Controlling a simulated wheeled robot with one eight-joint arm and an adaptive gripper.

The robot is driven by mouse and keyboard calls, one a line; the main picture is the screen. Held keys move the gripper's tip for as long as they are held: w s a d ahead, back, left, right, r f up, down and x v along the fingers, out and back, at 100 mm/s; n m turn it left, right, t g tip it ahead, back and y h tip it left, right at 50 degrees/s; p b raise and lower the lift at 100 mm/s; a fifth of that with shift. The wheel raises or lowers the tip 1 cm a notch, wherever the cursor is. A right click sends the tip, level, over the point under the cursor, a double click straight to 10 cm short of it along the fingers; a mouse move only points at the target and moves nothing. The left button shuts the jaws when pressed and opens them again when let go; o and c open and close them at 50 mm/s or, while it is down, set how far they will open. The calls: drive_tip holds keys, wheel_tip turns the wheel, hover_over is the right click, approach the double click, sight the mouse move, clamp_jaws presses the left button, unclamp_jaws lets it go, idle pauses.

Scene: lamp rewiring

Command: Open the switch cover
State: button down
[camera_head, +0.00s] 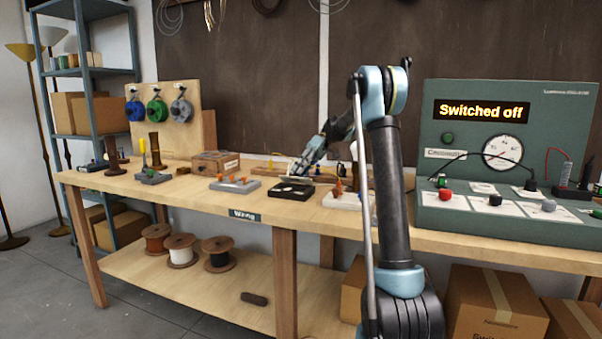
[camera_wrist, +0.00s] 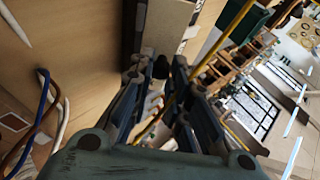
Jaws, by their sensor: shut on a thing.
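My gripper (camera_head: 300,172) is low over the middle of the workbench, tilted down, at a black switch base (camera_head: 292,191) with a pale round mark. A pale thin piece at the fingertips looks like the switch cover; it is small, and its exact tilt cannot be told. In the wrist view my gripper (camera_wrist: 161,68) has its fingertips close together at a pale block-like piece (camera_wrist: 167,25), taken to be the cover. The contact itself is mostly hidden by the fingers.
The wooden workbench (camera_head: 185,191) holds a grey block with orange parts (camera_head: 235,184) left of the switch and a white block (camera_head: 343,199) to its right. A green test panel (camera_head: 455,165) reading "Switched off" stands at right. Wire spools (camera_head: 157,111) hang at back left.

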drive_tip(key=c, duration=1.5)
unclamp_jaws()
drive_tip(key=shift+f, duration=0.1)
wheel_tip(320, 180, up, 10)
drive_tip(key=shift+w, duration=0.1)
